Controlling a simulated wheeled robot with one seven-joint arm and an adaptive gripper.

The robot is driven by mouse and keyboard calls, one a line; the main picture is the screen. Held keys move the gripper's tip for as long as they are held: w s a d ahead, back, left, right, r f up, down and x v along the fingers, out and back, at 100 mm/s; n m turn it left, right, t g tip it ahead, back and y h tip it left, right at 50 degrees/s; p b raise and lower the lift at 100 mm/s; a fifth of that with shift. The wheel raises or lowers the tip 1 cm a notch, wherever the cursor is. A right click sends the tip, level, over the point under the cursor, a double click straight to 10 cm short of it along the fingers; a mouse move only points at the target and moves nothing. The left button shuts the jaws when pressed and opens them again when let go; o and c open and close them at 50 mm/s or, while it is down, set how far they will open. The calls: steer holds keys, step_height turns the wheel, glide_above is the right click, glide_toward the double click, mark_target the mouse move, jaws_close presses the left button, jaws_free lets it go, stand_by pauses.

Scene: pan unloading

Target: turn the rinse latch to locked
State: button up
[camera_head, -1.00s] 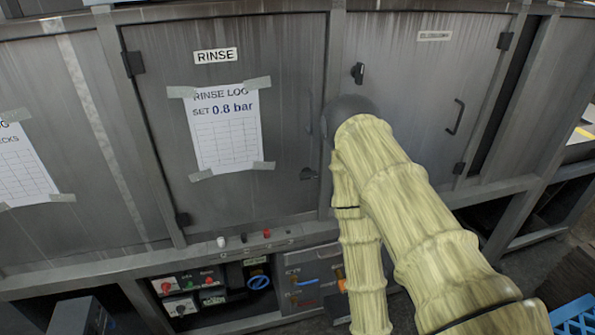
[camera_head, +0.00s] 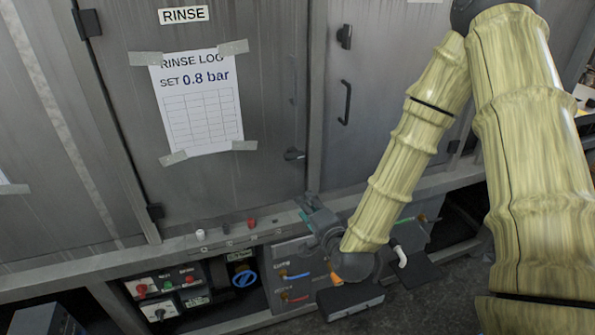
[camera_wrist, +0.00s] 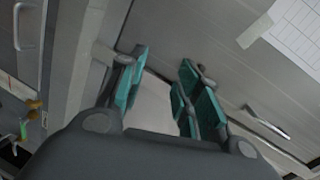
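The RINSE door (camera_head: 268,95) is grey and carries a RINSE label (camera_head: 183,15). In the wrist view the latch looks like a slim grey lever (camera_wrist: 268,122) on the door, right of the fingers. My gripper (camera_head: 308,203) is below the latch, near the cabinet's lower rail, and apart from it. In the wrist view its teal-padded fingers (camera_wrist: 160,88) are spread with nothing between them.
A taped rinse log sheet (camera_head: 197,105) hangs on the door. The neighbouring door has a bar handle (camera_head: 345,103) and a dark upper latch (camera_head: 344,36). Below the rail (camera_head: 175,244) are a switch panel (camera_head: 165,290) and a blue knob (camera_head: 244,279).

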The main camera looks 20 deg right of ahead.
mark_target(296, 158)
step_height(296, 158, up, 6)
steer(key=w+d+r+m+t, duration=0.1)
steer(key=w+m+t, duration=0.1)
steer(key=m, duration=0.1)
steer(key=shift+h, duration=0.4)
steer(key=w, duration=0.3)
steer(key=w+p, duration=0.1)
steer(key=w, duration=0.7)
steer(key=shift+f+p, duration=0.3)
jaws_close()
